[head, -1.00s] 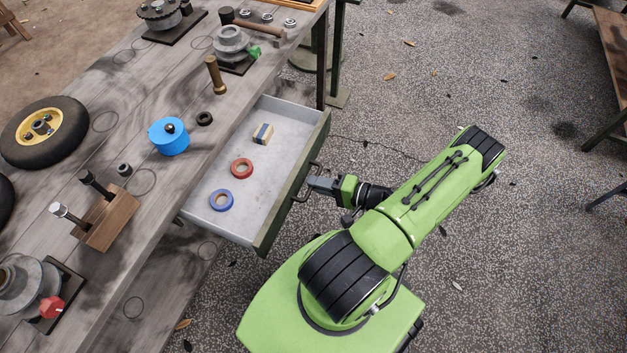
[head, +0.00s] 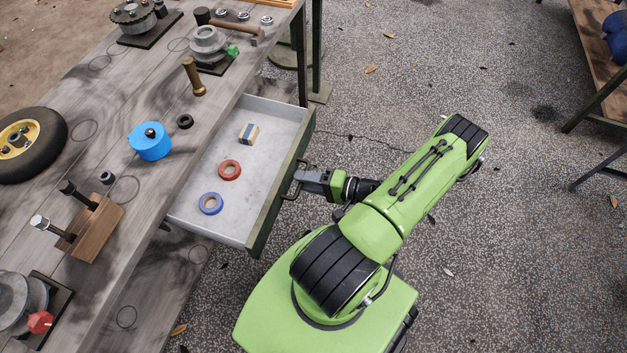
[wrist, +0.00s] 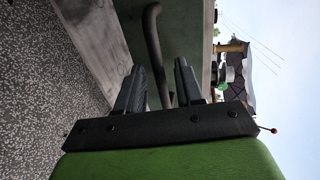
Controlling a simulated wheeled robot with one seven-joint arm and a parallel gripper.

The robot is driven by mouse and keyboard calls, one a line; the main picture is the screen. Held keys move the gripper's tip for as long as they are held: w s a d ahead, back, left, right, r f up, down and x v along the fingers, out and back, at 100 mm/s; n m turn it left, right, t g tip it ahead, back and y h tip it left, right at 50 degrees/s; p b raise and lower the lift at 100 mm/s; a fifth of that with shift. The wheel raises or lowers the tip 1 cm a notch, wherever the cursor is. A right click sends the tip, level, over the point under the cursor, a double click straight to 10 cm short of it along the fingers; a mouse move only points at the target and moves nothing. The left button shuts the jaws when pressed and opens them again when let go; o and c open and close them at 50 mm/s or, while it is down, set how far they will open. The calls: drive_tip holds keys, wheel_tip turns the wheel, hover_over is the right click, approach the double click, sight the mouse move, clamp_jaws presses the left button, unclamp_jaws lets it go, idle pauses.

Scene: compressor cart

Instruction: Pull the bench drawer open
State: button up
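The bench drawer (head: 240,235) is pulled out from the bench, with its light grey inside showing and a dark green front (head: 275,200). Its dark bar handle (head: 296,181) is on that front. My gripper (head: 307,177) is at the handle, reaching in from the right. In the wrist view, the handle (wrist: 154,40) runs between the two fingers (wrist: 158,82), with a gap visible on either side, so the gripper looks open around it. The drawer holds a blue tape roll (head: 210,203), a red tape roll (head: 229,170) and a small blue-banded block (head: 249,133).
The wooden bench (head: 120,215) carries a wheel (head: 45,145), a blue round object (head: 150,143), a wooden block with tools (head: 95,230) and a hammer (head: 235,29). A bench leg (head: 303,60) stands beyond the drawer.

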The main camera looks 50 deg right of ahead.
drive_tip(key=p+v, duration=0.2)
drive_tip(key=v, duration=1.3)
drive_tip(key=shift+s, duration=0.4)
drive_tip(key=w+a+r+n+g+p, duration=0.35)
drive_tip(key=w+r+g, duration=0.3)
drive_tip(key=r, duration=0.45)
drive_tip(key=w+a+r+n+g+p, duration=0.25)
drive_tip(key=w+r+n+g, duration=0.25)
drive_tip(key=w+r, duration=0.4)
drive_tip(key=a+r+n+g+h+p, duration=0.1)
drive_tip(key=a+r+n+h+p, duration=0.2)
drive_tip(key=a+r, duration=0.85)
drive_tip(key=s+a+r+n+t+h+p, duration=0.2)
drive_tip(key=s+a+r, duration=0.4)
drive_tip(key=r, duration=0.3)
drive_tip(key=shift+s+a+r+t+p, duration=0.15)
drive_tip(key=shift+a+r+t+p, duration=0.2)
drive_tip(key=shift+t, duration=0.4)
